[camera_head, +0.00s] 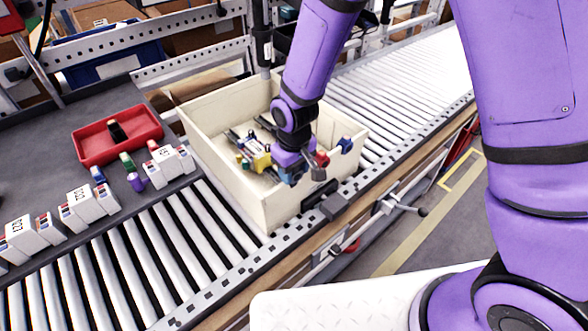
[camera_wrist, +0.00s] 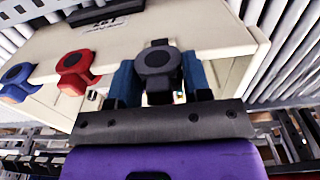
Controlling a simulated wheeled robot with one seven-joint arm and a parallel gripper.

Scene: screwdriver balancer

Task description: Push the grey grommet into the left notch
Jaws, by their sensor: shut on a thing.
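The cream crate (camera_head: 240,199) stands on the roller conveyor, and its near wall also shows in the wrist view (camera_wrist: 205,30). The grey grommet (camera_wrist: 157,62) is between the two blue fingers of my gripper (camera_wrist: 161,78), which is shut on it. The grommet is at the wall's rim, over the left notch as the head view sees it. My fingers hide the notch, so I cannot tell how deep it sits. The red grommet (camera_wrist: 75,66) and the blue grommet (camera_wrist: 17,80) sit on the same rim.
Inside the crate are a yellow part (camera_head: 258,160) and other hardware. A red tray (camera_head: 118,134) and several white labelled boxes (camera_head: 82,206) stand on the grey surface at left. A dark handle plate (camera_head: 319,194) is on the crate's outer wall. The rollers behind are clear.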

